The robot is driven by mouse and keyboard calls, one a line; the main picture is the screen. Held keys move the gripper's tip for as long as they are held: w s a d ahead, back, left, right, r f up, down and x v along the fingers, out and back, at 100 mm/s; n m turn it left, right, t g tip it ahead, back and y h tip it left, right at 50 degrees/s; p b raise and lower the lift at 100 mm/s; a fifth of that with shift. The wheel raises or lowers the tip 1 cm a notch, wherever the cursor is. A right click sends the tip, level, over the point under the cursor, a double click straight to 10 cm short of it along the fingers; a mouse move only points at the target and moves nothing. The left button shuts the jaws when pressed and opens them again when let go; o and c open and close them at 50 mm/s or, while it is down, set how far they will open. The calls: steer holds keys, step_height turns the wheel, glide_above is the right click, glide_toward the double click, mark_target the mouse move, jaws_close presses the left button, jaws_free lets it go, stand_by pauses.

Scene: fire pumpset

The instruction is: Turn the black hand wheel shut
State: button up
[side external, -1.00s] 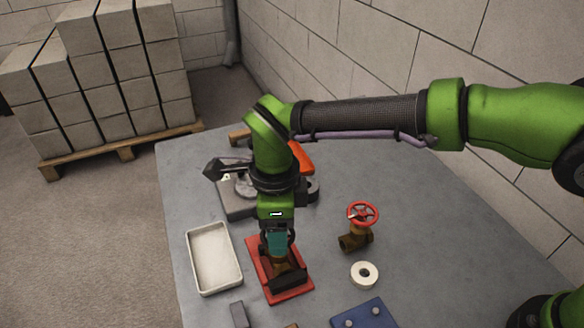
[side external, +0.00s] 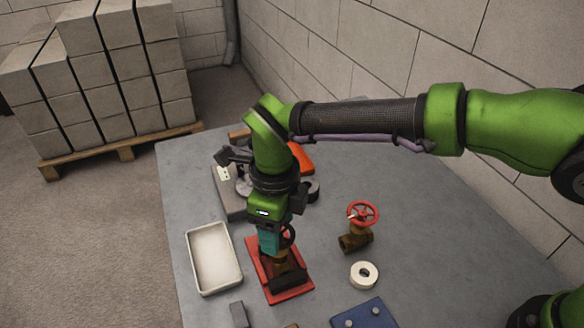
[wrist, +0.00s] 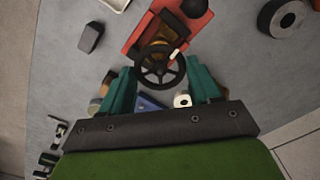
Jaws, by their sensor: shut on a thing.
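The black hand wheel (wrist: 159,68) sits between the two teal fingers of my gripper (wrist: 160,72) in the wrist view. A small pale mark shows near its rim. In the side view my gripper (side external: 274,242) points down over the brass valve (side external: 280,261), and part of the black wheel (side external: 289,234) shows beside the fingers. The valve stands on a red base plate (side external: 254,256). My gripper is shut on the wheel; the exact contact points are partly hidden by the fingers in the side view.
A second valve with a red wheel (side external: 362,213) stands to the right. A white ring (side external: 364,275) and a blue plate (side external: 364,315) lie in front of it. A white tray (side external: 190,251) lies to the left. Table at the far right is clear.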

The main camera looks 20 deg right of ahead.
steer(key=o, duration=1.1)
steer(key=shift+c, duration=0.2)
steer(key=shift+r, duration=0.1)
step_height(320, 180, up, 17)
